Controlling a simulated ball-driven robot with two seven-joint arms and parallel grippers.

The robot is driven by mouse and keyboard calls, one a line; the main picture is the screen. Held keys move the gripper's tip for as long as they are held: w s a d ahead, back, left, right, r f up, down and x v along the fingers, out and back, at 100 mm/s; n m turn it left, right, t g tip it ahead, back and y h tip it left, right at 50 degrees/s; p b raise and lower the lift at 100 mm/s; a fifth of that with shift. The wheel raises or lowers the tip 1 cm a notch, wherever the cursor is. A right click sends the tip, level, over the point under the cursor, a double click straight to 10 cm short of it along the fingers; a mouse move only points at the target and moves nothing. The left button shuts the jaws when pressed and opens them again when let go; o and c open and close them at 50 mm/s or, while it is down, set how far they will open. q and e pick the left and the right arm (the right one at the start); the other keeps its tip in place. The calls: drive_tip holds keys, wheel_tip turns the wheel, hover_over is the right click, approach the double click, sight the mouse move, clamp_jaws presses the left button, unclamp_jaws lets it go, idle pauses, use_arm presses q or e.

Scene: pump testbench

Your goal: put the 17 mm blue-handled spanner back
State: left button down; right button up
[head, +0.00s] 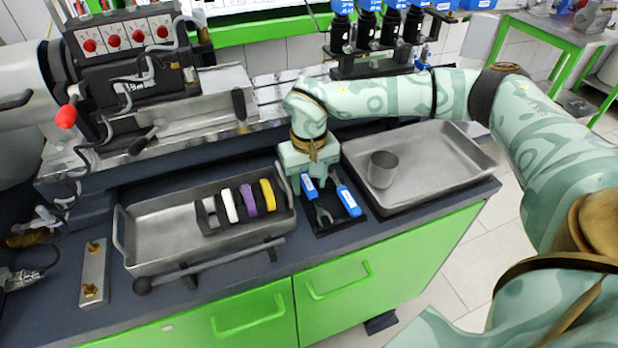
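A spanner with a blue handle (309,188) and a grey open jaw lies under or at my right gripper (316,187), over a black tray (329,228) on the bench. A second blue-handled tool (348,200) lies to its right in the same tray. The sizes on the labels are too small to read. My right gripper points down at the back of the tray. Its fingers are mostly hidden behind the hand, so I cannot tell whether it grips the spanner. My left gripper is not in view.
A metal tray (160,228) at left holds a rack with black, white, purple and yellow pieces (248,200). A metal tray (440,165) at right holds a grey cup (382,170). The test machine (125,40) stands behind at left. Black-and-blue bottle-like items (367,28) stand at the back.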

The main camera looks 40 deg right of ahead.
sight(309, 185)
drive_tip(key=shift+r, duration=0.25)
wheel_tip(309, 185, up, 12)
drive_tip(key=p, duration=0.4)
